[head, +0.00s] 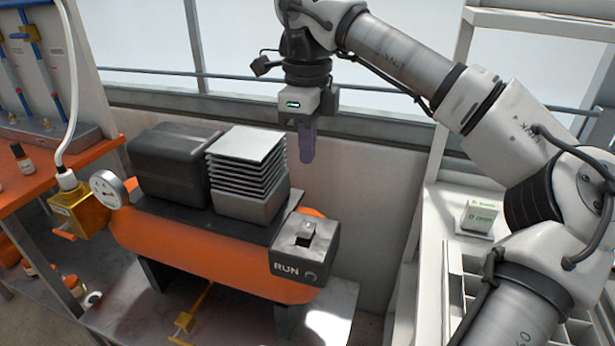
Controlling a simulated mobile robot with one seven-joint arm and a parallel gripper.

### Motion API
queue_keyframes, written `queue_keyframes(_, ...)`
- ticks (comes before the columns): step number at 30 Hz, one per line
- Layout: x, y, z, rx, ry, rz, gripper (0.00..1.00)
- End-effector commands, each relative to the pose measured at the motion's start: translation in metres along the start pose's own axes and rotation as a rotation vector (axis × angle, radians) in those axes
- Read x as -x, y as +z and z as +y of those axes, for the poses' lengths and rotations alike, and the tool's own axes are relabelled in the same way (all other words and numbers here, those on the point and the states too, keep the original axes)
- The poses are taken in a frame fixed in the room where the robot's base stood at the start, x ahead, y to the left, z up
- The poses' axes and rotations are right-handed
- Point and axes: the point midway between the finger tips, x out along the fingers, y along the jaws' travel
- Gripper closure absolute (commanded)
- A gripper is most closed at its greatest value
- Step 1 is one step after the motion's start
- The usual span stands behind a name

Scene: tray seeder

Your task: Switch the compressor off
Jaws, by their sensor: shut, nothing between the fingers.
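The compressor has an orange tank (160,246) on dark legs, with a black motor block (170,160) and a grey finned block (246,208) on top. At its right end is a dark switch box (318,262) marked "RUN", with a small switch (305,233) on its top face. Which position the switch is in I cannot tell. My gripper (306,158) points down, shut and empty, above and behind the switch box and apart from it.
A round gauge (108,188) and a brass-coloured block (76,208) with a hose stand at the compressor's left. An orange shelf (50,178) is at far left. A white rack with small boxes (480,216) stands at right. Open air lies between gripper and box.

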Motion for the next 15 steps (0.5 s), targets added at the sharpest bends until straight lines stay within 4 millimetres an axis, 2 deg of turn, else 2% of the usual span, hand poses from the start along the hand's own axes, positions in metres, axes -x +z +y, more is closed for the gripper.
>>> queue_keyframes(15, -0.101, 0.000, 0.000, 0.000, 0.003, -0.001, 1.00)
